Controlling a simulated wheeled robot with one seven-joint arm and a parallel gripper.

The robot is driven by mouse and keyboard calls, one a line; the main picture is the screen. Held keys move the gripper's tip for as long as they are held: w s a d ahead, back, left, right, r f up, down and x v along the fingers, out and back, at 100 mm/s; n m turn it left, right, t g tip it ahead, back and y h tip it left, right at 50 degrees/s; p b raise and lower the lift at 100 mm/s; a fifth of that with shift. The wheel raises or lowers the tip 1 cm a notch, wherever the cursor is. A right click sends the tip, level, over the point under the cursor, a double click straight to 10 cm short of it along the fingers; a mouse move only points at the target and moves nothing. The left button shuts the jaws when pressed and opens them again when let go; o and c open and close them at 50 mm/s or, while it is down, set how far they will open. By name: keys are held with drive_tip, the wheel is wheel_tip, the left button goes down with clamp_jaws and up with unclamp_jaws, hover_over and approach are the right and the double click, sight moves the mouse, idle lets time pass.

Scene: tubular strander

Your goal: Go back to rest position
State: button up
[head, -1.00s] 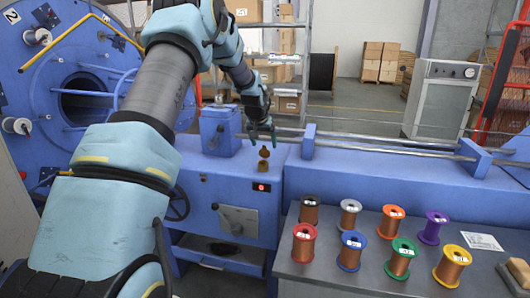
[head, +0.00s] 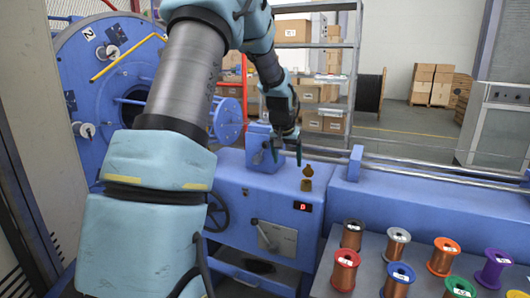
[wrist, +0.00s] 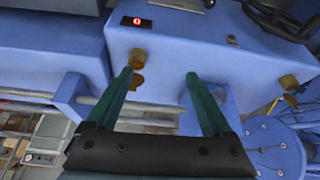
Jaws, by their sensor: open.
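My arm reaches out from the lower left of the head view. My gripper (head: 288,152) hangs over the blue machine bench, fingers pointing down, with nothing between them. In the wrist view my gripper (wrist: 160,80) shows its two dark green fingers spread well apart over the machine. A small brass-coloured knob (head: 307,180) on the bench is just right of and below the fingers in the head view. It also shows beside the left finger in the wrist view (wrist: 137,60). The fingers appear apart from it.
A blue block (head: 262,148) stands on the bench beside my gripper. A red-lit display (head: 302,206) and a black handwheel (head: 217,212) are on the front. A grey table (head: 335,245) with several wire spools is at right. The large round strander (head: 95,95) is at left.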

drive_tip(key=s+a+n+g, duration=0.1)
drive_tip(key=s+a, duration=0.5)
drive_tip(key=s, duration=0.3)
drive_tip(key=s+a+f+n+g+y, duration=0.1)
drive_tip(key=s+a, duration=0.6)
drive_tip(key=s, duration=0.2)
drive_tip(key=s+a+f+n, duration=0.1)
drive_tip(key=s+a, duration=0.5)
drive_tip(key=s, duration=0.4)
drive_tip(key=shift+a+f+n+g+y, duration=0.2)
drive_tip(key=shift+f+n+g+y, duration=0.1)
drive_tip(key=shift+g, duration=0.1)
idle(0.7)
